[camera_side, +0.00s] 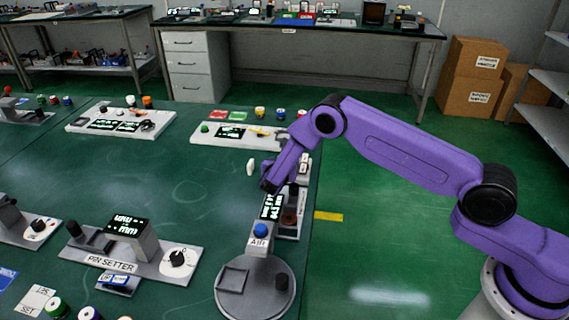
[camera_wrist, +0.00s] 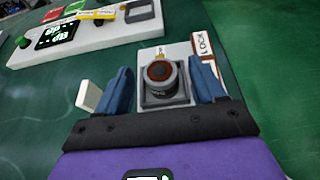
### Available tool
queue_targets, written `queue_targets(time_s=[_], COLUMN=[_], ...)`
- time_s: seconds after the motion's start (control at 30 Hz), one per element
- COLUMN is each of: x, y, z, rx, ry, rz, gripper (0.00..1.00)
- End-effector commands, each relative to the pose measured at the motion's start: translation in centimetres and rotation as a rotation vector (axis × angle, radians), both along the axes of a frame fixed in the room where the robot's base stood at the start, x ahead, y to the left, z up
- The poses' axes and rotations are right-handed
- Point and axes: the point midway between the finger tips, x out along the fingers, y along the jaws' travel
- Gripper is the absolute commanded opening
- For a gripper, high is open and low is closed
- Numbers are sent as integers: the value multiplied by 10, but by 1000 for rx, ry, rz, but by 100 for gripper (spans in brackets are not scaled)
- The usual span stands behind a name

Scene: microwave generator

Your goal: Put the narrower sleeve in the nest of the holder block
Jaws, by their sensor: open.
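My gripper (camera_wrist: 160,66) is open, its two blue fingers spread left and right of a dark round piece (camera_wrist: 160,74) with a brownish top. This piece stands upright in the square grey nest of a holder block (camera_wrist: 178,101); whether the fingers are level with it or above it I cannot tell. In the side view my gripper (camera_side: 269,184) points down at the right edge of the bench and partly hides the block. A small white piece (camera_side: 250,167) stands left of it, and shows beside the left finger in the wrist view (camera_wrist: 87,96). I cannot tell which piece is the narrower sleeve.
A pale plate marked LOCK (camera_wrist: 203,45) adjoins the block. A grey round-based device with a blue button (camera_side: 260,229) stands in front. The pin setter (camera_side: 112,265) is at front left. A white panel (camera_side: 222,134) lies behind. The green bench top between them is clear.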

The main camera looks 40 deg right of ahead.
Motion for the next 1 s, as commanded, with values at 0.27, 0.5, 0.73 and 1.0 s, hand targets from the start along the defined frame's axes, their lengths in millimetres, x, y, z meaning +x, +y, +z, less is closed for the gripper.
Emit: queue_targets(time_s=[0.27,0.5,0.73,1.0], x=[-36,-62,-72,-75], y=[38,63,73,72], z=[22,37,42,48], rx=[0,0,0,20], ry=[0,0,-1,-6], rz=[7,4,2,-16], gripper=[69,69,69,69])
